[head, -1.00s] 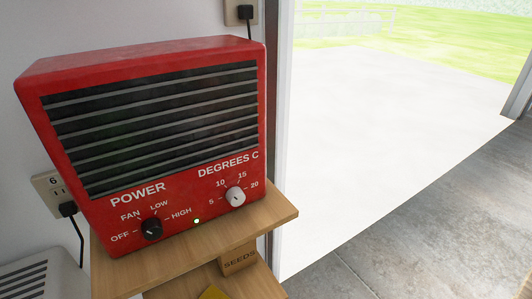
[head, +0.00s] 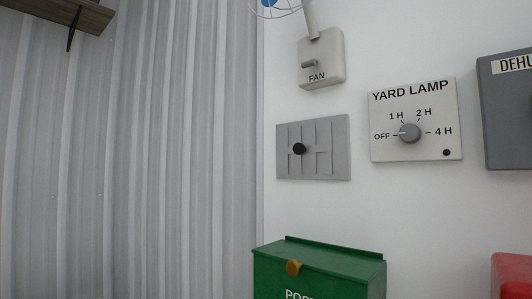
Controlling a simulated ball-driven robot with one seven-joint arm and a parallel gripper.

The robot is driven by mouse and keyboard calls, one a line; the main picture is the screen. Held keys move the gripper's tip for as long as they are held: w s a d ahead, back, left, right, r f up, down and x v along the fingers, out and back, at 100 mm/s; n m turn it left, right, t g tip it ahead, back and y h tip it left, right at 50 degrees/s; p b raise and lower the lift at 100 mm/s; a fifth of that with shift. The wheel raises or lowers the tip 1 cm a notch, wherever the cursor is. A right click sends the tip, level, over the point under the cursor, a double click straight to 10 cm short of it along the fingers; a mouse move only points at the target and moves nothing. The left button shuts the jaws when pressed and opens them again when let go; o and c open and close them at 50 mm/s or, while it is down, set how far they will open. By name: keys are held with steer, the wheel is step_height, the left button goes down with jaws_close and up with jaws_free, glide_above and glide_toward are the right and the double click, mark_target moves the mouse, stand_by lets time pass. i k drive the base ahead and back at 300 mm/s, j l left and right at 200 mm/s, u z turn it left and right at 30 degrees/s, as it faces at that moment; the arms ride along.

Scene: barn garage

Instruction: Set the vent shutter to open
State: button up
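A grey wall plate with upright slats (head: 341,150) is mounted on the white wall, right of centre in the head view. It carries no label that I can see, but it looks like the vent shutter. A round black knob (head: 299,149) sticks out left of the plate's middle, at about half height. I cannot tell clearly whether the gaps between the slats are open or covered. My gripper is not in view.
A FAN switch box (head: 321,62) is above the plate. A YARD LAMP dial (head: 410,133), pointing towards OFF, is to its right. A green box (head: 335,268) is below it. A dark grey unit (head: 505,130) and a red object (head: 512,270) are at the right edge.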

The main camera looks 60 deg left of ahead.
mark_target(298, 149)
steer(key=u, duration=1.45)
